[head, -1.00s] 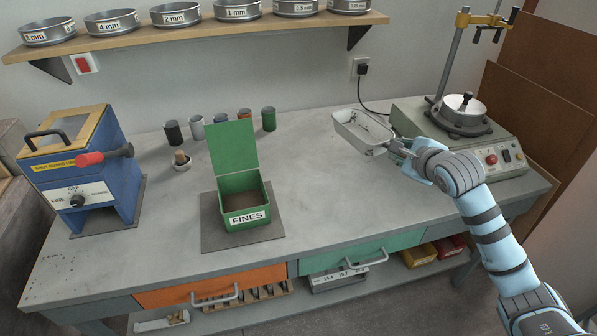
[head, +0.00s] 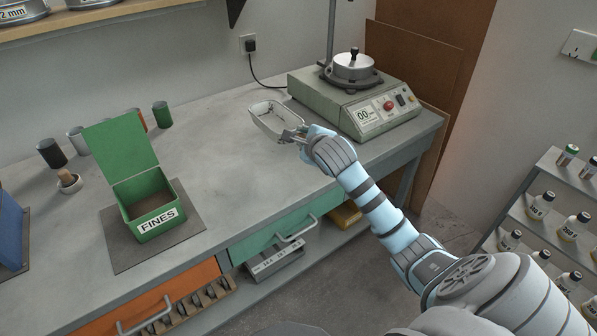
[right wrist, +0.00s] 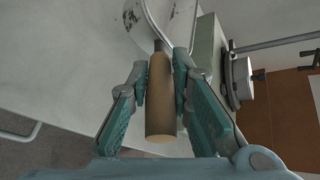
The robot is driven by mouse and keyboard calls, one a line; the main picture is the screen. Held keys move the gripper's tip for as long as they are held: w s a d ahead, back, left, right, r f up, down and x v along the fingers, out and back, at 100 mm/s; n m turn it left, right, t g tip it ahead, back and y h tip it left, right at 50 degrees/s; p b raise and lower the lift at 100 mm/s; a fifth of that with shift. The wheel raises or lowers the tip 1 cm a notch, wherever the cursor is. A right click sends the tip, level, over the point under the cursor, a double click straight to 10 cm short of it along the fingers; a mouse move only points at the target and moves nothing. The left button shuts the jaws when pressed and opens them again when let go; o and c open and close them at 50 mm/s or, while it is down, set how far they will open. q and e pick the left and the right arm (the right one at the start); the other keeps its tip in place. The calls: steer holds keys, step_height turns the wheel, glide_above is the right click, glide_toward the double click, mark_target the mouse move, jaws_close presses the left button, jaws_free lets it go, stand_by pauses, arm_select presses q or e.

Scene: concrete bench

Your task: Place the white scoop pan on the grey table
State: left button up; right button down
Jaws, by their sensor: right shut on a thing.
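The white scoop pan (head: 272,120) is an open, shallow metal pan with dark specks inside. In the head view it is over the back right part of the grey table (head: 225,185), left of the grey-green machine. My right gripper (head: 303,138) is shut on its handle from the right. In the right wrist view, the tan handle (right wrist: 160,100) lies between the fingers (right wrist: 160,85), with part of the pan (right wrist: 172,18) beyond. I cannot tell exactly how high the pan is above the table. My left gripper is not in view.
The grey-green machine (head: 352,105) stands right of the pan, with a cable behind. A green FINES box (head: 155,215) with its lid up and several small pots (head: 76,138) stand at the left. The tabletop between box and pan is clear. A bottle rack (head: 530,215) stands at the right.

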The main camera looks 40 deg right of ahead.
step_height(320, 180, down, 10)
steer(key=shift+r+b, duration=0.1)
steer(key=shift+b, duration=1)
steer(key=c, duration=1.5)
jaws_free()
steer(key=shift+o, duration=0.2)
